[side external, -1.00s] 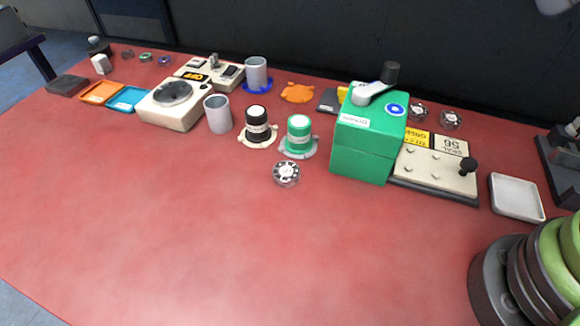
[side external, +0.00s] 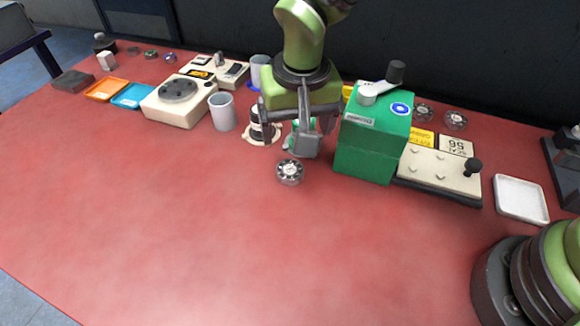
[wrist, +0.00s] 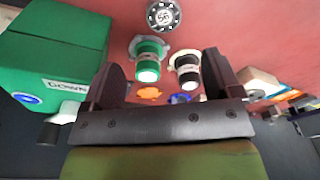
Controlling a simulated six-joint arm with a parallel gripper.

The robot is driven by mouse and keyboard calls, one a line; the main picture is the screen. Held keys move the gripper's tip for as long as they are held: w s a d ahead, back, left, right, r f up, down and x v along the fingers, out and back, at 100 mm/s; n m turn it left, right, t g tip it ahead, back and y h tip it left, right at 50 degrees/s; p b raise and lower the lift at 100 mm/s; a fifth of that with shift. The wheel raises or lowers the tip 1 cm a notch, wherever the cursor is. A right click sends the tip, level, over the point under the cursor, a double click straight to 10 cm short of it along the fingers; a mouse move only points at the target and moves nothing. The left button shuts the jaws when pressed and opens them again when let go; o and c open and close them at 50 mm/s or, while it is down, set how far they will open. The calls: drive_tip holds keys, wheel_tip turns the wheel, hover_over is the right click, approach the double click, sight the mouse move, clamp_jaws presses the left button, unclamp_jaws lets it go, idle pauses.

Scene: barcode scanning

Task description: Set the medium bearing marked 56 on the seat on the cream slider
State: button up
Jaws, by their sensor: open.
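The bearing marked 56 (wrist: 163,15) is a silver ring with a dark face, at the top edge of the wrist view. In the side view the bearing (side external: 290,172) lies flat on the red table, left of the green box. The cream slider (side external: 440,172) lies right of the green box, with a black knob and a card reading 56. I cannot make out its seat.
The green box (side external: 365,150) with a lever stands between bearing and slider. Two more bearings (side external: 424,112) (side external: 456,120) lie behind the slider. A white tray (side external: 521,199) is at right. The front table is clear.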

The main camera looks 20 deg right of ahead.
sight(290, 169)
drive_tip(key=f, duration=0.3)
drive_tip(key=w+f, duration=0.1)
drive_tip(key=f, duration=0.6)
drive_tip(key=shift+w+a+f, duration=0.15)
drive_tip(key=shift+a+f, duration=0.05)
drive_tip(key=shift+f, duration=0.2)
drive_tip(key=c, duration=1.2)
drive_tip(key=shift+o, duration=0.2)
wheel_tip(290, 169, up, 10)
drive_tip(key=w+d+r, duration=0.1)
drive_tip(key=d+r, duration=0.7)
drive_tip(key=d, duration=0.1)
drive_tip(key=s+d+r+m, duration=0.1)
drive_tip(key=s+d+r, duration=0.4)
drive_tip(key=d+r, duration=0.55)
drive_tip(key=s+d+f+n, duration=0.2)
drive_tip(key=s+f+n, duration=0.1)
drive_tip(key=f, duration=0.7)
drive_tip(key=shift+s+d+f, duration=0.2)
drive_tip(key=shift+s+f, duration=0.05)
drive_tip(key=shift+s, duration=0.6)
